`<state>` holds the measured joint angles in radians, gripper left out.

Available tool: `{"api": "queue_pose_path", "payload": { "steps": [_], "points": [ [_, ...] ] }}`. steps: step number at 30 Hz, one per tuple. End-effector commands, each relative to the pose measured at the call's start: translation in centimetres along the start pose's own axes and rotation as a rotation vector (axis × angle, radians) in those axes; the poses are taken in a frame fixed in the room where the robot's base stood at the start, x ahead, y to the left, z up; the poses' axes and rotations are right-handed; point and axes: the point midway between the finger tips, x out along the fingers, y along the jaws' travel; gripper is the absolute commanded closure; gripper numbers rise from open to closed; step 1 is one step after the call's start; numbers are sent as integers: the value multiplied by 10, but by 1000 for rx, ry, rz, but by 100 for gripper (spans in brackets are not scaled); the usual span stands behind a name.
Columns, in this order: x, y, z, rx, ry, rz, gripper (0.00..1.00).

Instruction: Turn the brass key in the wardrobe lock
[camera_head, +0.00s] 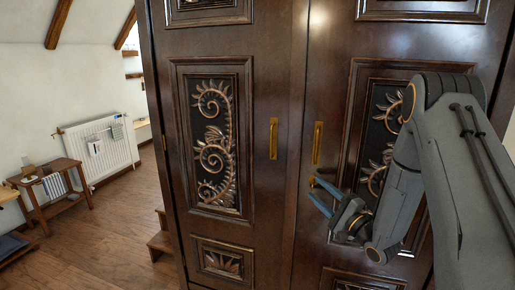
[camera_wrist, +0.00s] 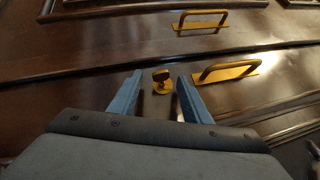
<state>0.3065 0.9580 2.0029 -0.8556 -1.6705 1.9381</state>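The brass key (camera_wrist: 161,76) sits in the lock of the dark wooden wardrobe (camera_head: 280,210), below the right door's brass handle (camera_head: 317,143). In the wrist view its bow stands out from a round brass plate (camera_wrist: 162,88). My gripper (camera_wrist: 154,82) is open, with one blue finger on each side of the key and gaps between. In the head view my gripper (camera_head: 316,193) is at the right door, just below the handle; the key is mostly hidden there, with only a small brass spot by the fingertips.
The left door has its own brass handle (camera_head: 273,139). Carved panels (camera_head: 213,145) stand on both doors. At the left are a white radiator (camera_head: 100,147), a small wooden table (camera_head: 50,188) and open floor. Wooden steps (camera_head: 160,238) stand beside the wardrobe.

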Motion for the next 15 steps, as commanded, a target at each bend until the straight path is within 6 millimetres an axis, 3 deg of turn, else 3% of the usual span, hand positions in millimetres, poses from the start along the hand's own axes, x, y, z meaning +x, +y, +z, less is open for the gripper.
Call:
{"api": "queue_pose_path", "payload": {
  "steps": [8, 15],
  "points": [
    [-1, -1, 0, -2, -1, -2, 56],
    [-33, 0, -2, 0, 3, -2, 56]
  ]
}}
